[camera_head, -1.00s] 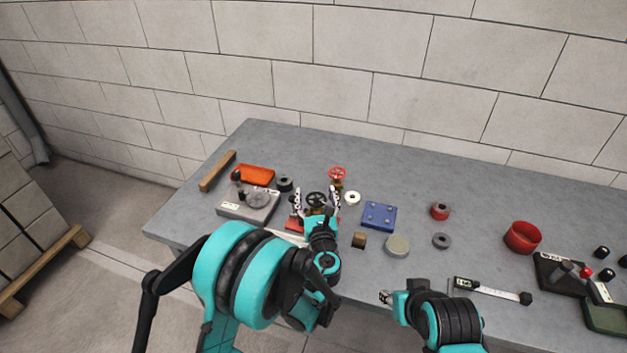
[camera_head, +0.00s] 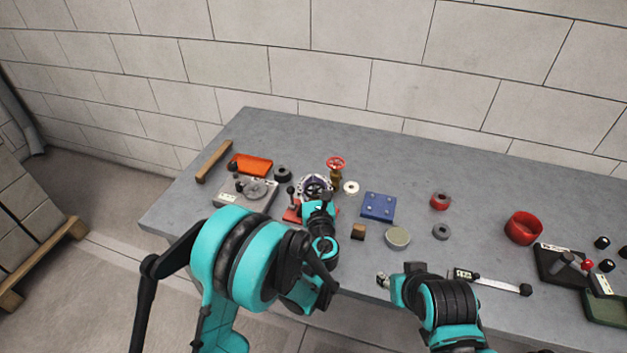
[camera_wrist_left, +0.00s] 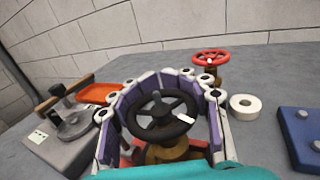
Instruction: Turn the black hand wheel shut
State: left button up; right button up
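The black hand wheel (camera_wrist_left: 160,117) sits on a brass valve body (camera_wrist_left: 176,153), in the middle of the left wrist view. In the head view the wheel (camera_head: 315,186) is partly hidden by my left gripper (camera_head: 315,178). The purple and white fingers of my left gripper (camera_wrist_left: 170,78) are curled in an arch around the wheel's sides and far edge. Their tips come close together behind it; contact with the rim is hard to make out. My right gripper (camera_head: 382,281) is at the table's front edge, away from the valve; its finger opening is too small to read.
A red hand wheel (camera_head: 336,162) on a brass valve stands just behind. A white ring (camera_head: 351,188) and blue plate (camera_head: 378,206) lie to the right. A grey device (camera_head: 230,194) and orange tray (camera_head: 251,163) are left. The table's back strip is clear.

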pick_arm(q)
jog(key=shift+m+h, duration=0.3)
jog(key=shift+h, duration=0.1)
jog(key=shift+c, duration=0.2)
jog(key=m+h, duration=0.1)
jog(key=h, duration=0.1)
jog(key=shift+d+m+h, duration=0.2)
jog(key=shift+m+h, duration=0.2)
jog(key=m+h, duration=0.1)
jog(key=h, duration=0.1)
jog(key=d+m+g+h, duration=0.1)
jog(key=m+h, duration=0.1)
jog(key=h, duration=0.1)
jog(key=m+g+h, duration=0.2)
jog(key=h, duration=0.1)
jog(key=d+m+g+h, duration=0.1)
jog(key=shift+s+m+h, duration=0.35)
jog(key=shift+m+h, duration=0.05)
jog(key=shift+s+d+m+g+h, duration=0.2)
jog(key=shift+d+m+g+h, duration=0.05)
jog(key=shift+m+g+h, duration=0.6)
jog(key=shift+s+d+m+g+h, duration=0.2)
jog(key=shift+m+g+h, duration=0.5)
jog(key=shift+g, duration=0.25)
jog(key=shift+c, duration=0.2)
jog(key=shift+s+d+g, duration=0.1)
jog(key=shift+g, duration=0.2)
jog(key=o, duration=1.5)
